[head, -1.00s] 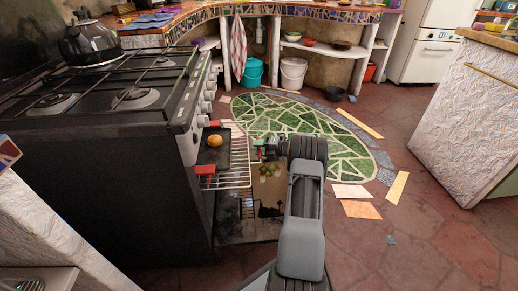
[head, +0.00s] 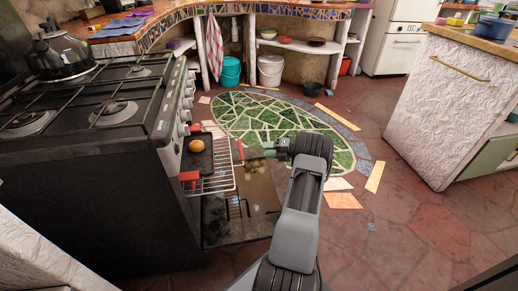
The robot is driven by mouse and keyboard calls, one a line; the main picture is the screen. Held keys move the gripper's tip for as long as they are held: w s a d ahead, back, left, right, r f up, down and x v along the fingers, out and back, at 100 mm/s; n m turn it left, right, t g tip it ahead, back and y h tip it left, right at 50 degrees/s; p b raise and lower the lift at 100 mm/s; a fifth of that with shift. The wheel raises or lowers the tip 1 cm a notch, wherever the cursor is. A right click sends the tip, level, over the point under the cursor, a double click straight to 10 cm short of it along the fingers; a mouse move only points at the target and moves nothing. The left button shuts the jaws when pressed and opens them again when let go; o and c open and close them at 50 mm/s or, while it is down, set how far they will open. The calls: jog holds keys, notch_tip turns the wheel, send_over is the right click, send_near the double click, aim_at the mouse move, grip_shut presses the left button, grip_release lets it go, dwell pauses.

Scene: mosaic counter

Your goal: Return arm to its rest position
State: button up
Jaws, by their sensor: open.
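My arm reaches forward over the floor, and my gripper (head: 250,152) points left from the dark wrist, small and partly hard to make out. It is open, with nothing visible between its fingers. It is just right of the pulled-out oven rack (head: 222,182). A dark tray (head: 204,164) with red handles rests on the rack, and a round orange-brown roll (head: 197,146) lies on it. I cannot tell how far the gripper is from the tray's right handle.
The black stove (head: 95,200) stands left, its lowered oven door (head: 245,222) below the rack. A white textured counter (head: 450,115) stands right. The tiled floor between them is mostly open, with loose flat tiles (head: 375,177). Buckets (head: 270,70) stand under the far mosaic counter.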

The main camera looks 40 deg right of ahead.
jog(key=shift+s+d+r, duration=0.1)
jog(key=shift+s+d, duration=0.25)
jog(key=shift+s, duration=0.1)
dwell(0.3)
jog(key=w+a+r+m+t+h+p, duration=0.1)
jog(key=w+a+r+m+h+p, duration=0.3)
jog(key=r, duration=0.7)
jog(key=w+r+m+t+h+p, duration=0.1)
jog(key=w+r+m+h+p, duration=0.15)
jog(key=w+r+p, duration=0.7)
jog(key=s+a+r+m+g+h+p, duration=0.1)
jog(key=a+r+m+h+p, duration=0.25)
jog(key=r, duration=0.65)
jog(key=s+a+r+m+h+p, duration=0.25)
jog(key=a+r+m, duration=0.25)
jog(key=r, duration=0.5)
jog(key=s+a+r+m+g+h+p, duration=0.1)
jog(key=s+a+r+m+g+p, duration=0.3)
jog(key=s+a+r+m+p, duration=0.55)
jog(key=s+a+r+m+g+y+p, duration=0.1)
jog(key=s+a+g+y+p, duration=0.3)
jog(key=s+a, duration=1.1)
jog(key=s+m+g+p, duration=0.1)
jog(key=s+g, duration=0.1)
jog(key=s, duration=0.2)
jog(key=shift+a+r+p, duration=0.25)
jog(key=shift+r+p, duration=0.1)
jog(key=shift+r, duration=0.05)
